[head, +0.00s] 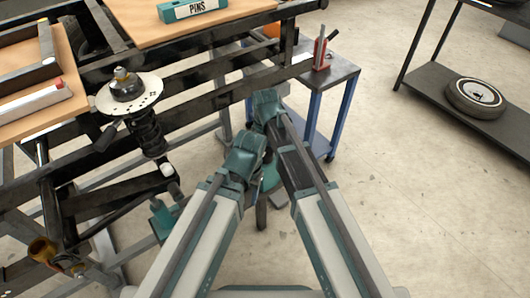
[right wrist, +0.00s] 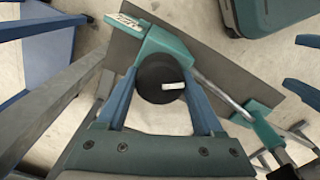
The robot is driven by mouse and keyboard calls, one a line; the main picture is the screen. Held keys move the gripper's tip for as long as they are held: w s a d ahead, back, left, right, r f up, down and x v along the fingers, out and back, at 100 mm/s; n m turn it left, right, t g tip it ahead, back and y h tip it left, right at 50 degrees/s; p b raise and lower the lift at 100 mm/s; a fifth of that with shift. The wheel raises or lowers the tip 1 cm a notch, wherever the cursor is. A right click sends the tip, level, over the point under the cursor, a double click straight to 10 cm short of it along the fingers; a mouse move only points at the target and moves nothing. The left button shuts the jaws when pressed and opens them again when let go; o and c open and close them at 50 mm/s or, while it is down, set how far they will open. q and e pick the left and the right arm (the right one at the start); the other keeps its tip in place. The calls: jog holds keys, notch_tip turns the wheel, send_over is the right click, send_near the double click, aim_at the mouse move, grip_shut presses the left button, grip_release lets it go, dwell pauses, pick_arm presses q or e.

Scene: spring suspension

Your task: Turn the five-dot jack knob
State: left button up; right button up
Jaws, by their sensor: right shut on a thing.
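In the right wrist view the round black knob (right wrist: 160,82) with a short white mark sits between the two blue fingers of my right gripper (right wrist: 165,84). The fingers are shut on it from both sides. The knob joins a teal body (right wrist: 165,47) with a white label plate (right wrist: 130,22) whose marks are too small to count. A silver rod runs from the teal body to the lower right. In the head view my arms hide most of this place. I cannot make out my left gripper there.
A spring strut with a pale top plate (head: 129,92) stands in the dark frame at left. A PINS box (head: 192,10) lies on the wooden top. A blue-legged cart (head: 341,73) carries a red tool (head: 320,50). A wheel (head: 475,98) lies on the right shelf. Open floor lies between.

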jog(key=m, duration=0.6)
jog(key=shift+m, duration=0.3)
jog(key=m, duration=1.2)
jog(key=shift+m, duration=0.3)
jog(key=m, duration=0.6)
jog(key=o, duration=1.4)
jog(key=shift+d, duration=0.1)
